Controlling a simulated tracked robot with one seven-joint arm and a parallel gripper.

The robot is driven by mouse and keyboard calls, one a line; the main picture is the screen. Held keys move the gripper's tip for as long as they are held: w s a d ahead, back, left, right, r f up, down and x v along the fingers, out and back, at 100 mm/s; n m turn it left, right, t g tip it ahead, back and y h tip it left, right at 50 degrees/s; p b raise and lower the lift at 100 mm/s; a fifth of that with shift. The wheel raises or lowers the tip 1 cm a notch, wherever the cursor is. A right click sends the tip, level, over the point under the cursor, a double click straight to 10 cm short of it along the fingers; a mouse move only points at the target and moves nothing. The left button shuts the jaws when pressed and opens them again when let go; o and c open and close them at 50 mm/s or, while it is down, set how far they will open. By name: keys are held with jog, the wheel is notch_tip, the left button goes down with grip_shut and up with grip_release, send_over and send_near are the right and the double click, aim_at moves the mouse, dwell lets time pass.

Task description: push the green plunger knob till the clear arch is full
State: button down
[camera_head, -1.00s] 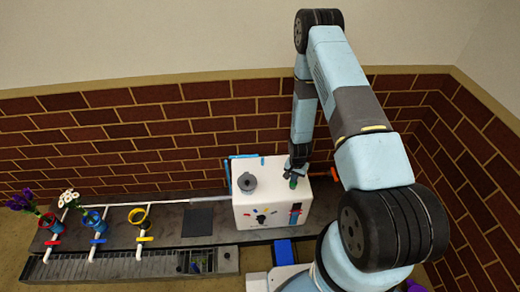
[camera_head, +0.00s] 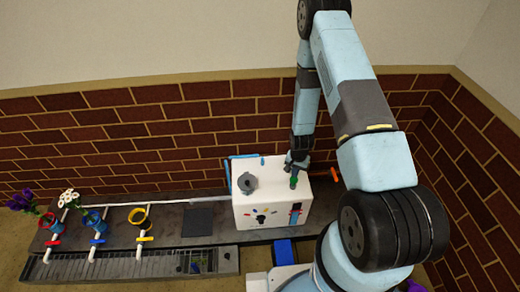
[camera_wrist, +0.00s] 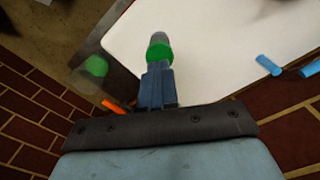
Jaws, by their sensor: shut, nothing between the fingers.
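The green plunger knob (camera_head: 294,181) stands on top of the white box (camera_head: 248,209), near its right side. My gripper (camera_head: 291,163) is shut and empty, close above and behind the knob. In the wrist view, a green knob (camera_wrist: 159,51) shows right at the tips of my shut fingers (camera_wrist: 157,68). I cannot tell whether they touch. Another green patch (camera_wrist: 95,66), blurred, lies to the left in a see-through round shape. I cannot make out the clear arch for certain or how full it is.
A grey round cap (camera_head: 247,182) stands on the box's left top. An orange handle (camera_head: 335,175) sticks out behind on the right. A brick wall closes the back.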

dwell(0.3)
notch_tip(320, 180, up, 9)
dwell(0.6)
dwell(0.4)
